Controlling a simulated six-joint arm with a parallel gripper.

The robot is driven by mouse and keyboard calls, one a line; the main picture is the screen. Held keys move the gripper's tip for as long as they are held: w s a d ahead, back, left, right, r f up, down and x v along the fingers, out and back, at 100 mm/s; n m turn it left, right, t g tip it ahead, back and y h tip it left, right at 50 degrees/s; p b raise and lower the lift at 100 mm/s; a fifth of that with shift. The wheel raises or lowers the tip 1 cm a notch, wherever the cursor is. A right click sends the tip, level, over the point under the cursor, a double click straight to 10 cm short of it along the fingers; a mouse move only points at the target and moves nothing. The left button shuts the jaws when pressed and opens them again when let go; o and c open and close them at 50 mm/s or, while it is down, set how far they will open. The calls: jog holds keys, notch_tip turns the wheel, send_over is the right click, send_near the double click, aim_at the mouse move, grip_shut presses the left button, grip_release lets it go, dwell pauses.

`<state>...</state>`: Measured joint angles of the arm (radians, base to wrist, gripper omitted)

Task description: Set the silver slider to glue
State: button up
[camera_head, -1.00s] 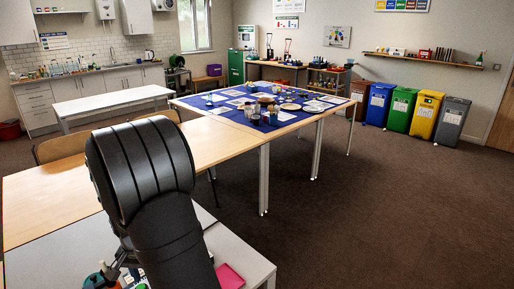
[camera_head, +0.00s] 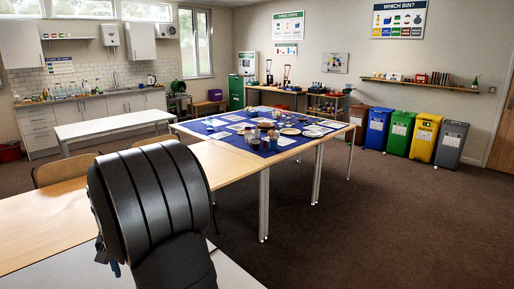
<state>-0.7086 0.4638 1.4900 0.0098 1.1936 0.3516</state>
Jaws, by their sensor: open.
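I cannot make out a silver slider or a glue mark anywhere in the head view. My own thick black arm link fills the lower left and hides part of the near tables behind it. My gripper is not in view; only a small dark part shows beside the arm link at the bottom.
A pale grey tabletop (camera_head: 62,272) lies at the bottom left, against a wooden table (camera_head: 45,228). Beyond is a table with a blue cloth (camera_head: 222,137) holding papers and pots. Coloured bins, including a yellow one (camera_head: 424,137), line the right wall. The brown carpet (camera_head: 370,225) is clear.

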grip_shut()
jog(key=w+d+f+m+g+y, duration=0.2)
jog(key=w+d+f+m+y, duration=0.15)
jog(key=d+f+m, duration=0.4)
jog(key=w+d+f+m+g+y, duration=0.2)
jog(key=d+f+m+g+y, duration=0.15)
jog(key=d+f+m, duration=0.35)
jog(key=shift+t, duration=0.35)
jog(key=x, duration=1.1)
jog(key=shift+a+f, duration=0.15)
jog(key=shift+a, duration=0.05)
jog(key=shift+s+a, duration=0.8)
jog(key=shift+a, duration=0.25)
jog(key=shift+s+a+f, duration=0.1)
jog(key=shift+s+a, duration=0.25)
jog(key=shift+a, duration=0.25)
